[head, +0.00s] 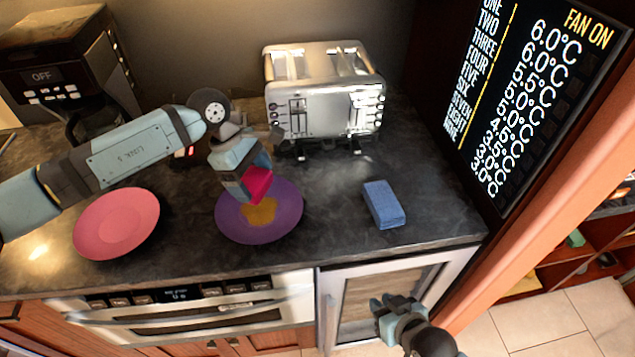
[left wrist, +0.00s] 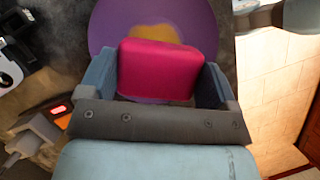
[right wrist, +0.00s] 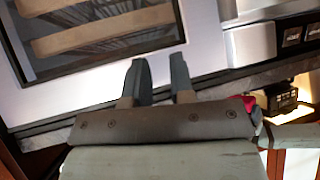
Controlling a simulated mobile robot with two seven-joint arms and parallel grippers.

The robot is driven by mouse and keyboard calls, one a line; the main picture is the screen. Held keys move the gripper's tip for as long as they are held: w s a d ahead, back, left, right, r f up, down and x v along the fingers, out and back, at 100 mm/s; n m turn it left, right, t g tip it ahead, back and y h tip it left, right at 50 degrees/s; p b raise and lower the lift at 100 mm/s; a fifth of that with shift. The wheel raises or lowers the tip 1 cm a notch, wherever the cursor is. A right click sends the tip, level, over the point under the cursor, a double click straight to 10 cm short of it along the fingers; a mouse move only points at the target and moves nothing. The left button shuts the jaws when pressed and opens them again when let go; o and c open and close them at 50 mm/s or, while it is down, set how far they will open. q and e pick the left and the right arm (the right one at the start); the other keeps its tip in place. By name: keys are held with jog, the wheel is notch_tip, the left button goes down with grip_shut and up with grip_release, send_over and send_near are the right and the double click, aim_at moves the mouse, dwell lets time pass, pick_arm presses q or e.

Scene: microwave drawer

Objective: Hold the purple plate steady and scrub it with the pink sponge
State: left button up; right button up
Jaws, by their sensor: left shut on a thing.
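The purple plate (head: 286,210) lies on the dark countertop, with a yellow-brown smear (head: 259,214) on its middle. My left gripper (head: 248,183) is over the plate, shut on the pink sponge (head: 259,184). The left wrist view shows the sponge (left wrist: 158,70) between both fingers, in front of the plate (left wrist: 110,25) and smear. I cannot tell if the sponge touches the plate. My right gripper (head: 388,308) is low in front of the counter, away from the plate. In the right wrist view its fingers (right wrist: 160,78) are a little apart with nothing between them.
A pink-red plate (head: 117,223) lies left of the purple plate, under my left arm. A blue block (head: 384,205) lies to the right. A toaster (head: 324,95) and a coffee maker (head: 68,75) stand behind. An oven handle (head: 180,311) juts from the counter front.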

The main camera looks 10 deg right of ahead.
jog(key=w+r+m+g, duration=0.1)
jog(key=w+r, duration=0.1)
jog(key=r, duration=0.2)
jog(key=w+a+r, duration=0.1)
jog(key=w+r, duration=0.1)
jog(key=r, duration=0.2)
jog(key=w+a+r+m+g, duration=0.1)
jog(key=w+r, duration=0.1)
jog(key=r, duration=0.2)
jog(key=shift+w+a+m+g+y, duration=0.2)
jog(key=shift+w+m+g+y, duration=0.05)
jog(key=shift+m+g+y, duration=0.05)
jog(key=w+a+r+g, duration=0.1)
jog(key=w, duration=0.1)
jog(key=w+a+r+m+g+y, duration=0.1)
jog(key=w+a+r, duration=0.1)
jog(key=w+a+r+m+y, duration=0.1)
jog(key=w+a, duration=0.1)
jog(key=w, duration=0.1)
jog(key=shift+r+g, duration=0.2)
jog(key=shift+g, duration=0.2)
jog(key=m+g, duration=0.1)
jog(key=g, duration=0.1)
send_near(295, 214)
jog(key=shift+y, duration=0.3)
jog(key=x, duration=0.9)
jog(key=shift+d+f, duration=0.1)
jog(key=shift+f, duration=0.05)
